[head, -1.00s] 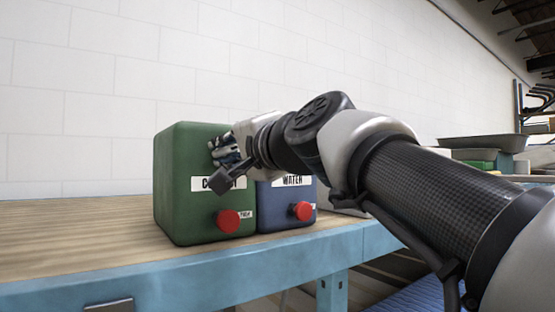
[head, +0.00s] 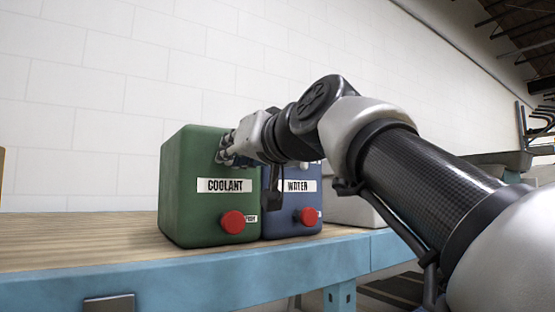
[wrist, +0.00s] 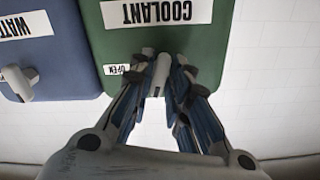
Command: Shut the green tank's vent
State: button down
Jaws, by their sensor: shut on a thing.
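The green tank (head: 195,205), labelled COOLANT, stands on the bench with a red knob (head: 232,221) low on its front. In the wrist view its vent handle (wrist: 160,72), a small pale grey piece, sits beside a white OPEN label (wrist: 116,69). My gripper (head: 225,152) is at the upper right of the tank's front. In the wrist view its fingers (wrist: 165,85) are closed around the grey handle. The fingers partly cover the handle, and in the head view it is hidden.
A blue WATER tank (head: 290,208) stands close on the right, with its own red knob (head: 308,217) and a grey handle (wrist: 18,82). A grey box (head: 350,211) is beyond it. The wooden bench top (head: 80,228) is clear on the left.

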jog(key=shift+n+b, duration=0.4)
jog(key=shift+n, duration=1.1)
jog(key=c, duration=1.6)
grip_release()
jog(key=shift+c, duration=0.2)
jog(key=shift+s, duration=0.1)
jog(key=v, duration=1.2)
jog(key=shift+f, duration=0.1)
